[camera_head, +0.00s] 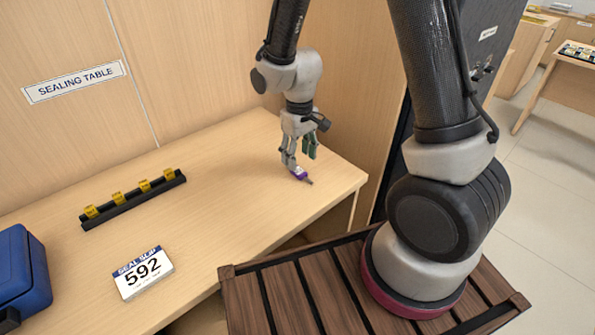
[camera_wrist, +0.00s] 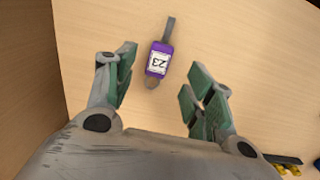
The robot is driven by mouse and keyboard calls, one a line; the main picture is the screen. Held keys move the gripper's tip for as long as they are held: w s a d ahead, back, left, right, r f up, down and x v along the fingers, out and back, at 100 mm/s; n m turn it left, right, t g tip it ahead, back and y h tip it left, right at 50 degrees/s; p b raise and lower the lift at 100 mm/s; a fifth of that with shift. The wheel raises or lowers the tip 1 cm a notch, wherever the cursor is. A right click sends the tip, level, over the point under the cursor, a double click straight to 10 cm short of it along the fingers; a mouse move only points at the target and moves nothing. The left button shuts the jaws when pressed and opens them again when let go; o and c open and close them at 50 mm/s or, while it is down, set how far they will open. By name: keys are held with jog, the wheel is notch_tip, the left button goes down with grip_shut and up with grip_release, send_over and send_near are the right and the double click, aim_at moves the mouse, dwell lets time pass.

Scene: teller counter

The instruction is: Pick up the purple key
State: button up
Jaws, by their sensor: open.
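The purple key (camera_wrist: 159,60) lies flat on the wooden table, with a white label reading 23 and a grey metal shaft pointing up in the wrist view. A ring shows at its lower end. In the head view the purple key (camera_head: 299,173) is partly hidden by my fingers. My gripper (camera_head: 299,160) is open and empty, pointing down just above the key. In the wrist view my gripper (camera_wrist: 158,82) has its green-padded fingers on either side of the key, apart from it.
The sealing table (camera_head: 220,215) also holds a black rack (camera_head: 130,204) with several yellow tags, a "592" seal slip sign (camera_head: 143,272) and a blue box (camera_head: 24,272). A wooden wall panel (camera_head: 355,90) stands behind. Bare tabletop surrounds the key.

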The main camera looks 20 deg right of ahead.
aim_at(299, 171)
notch_tip(299, 171, down, 5)
dwell(0.3)
jog(key=c, duration=1)
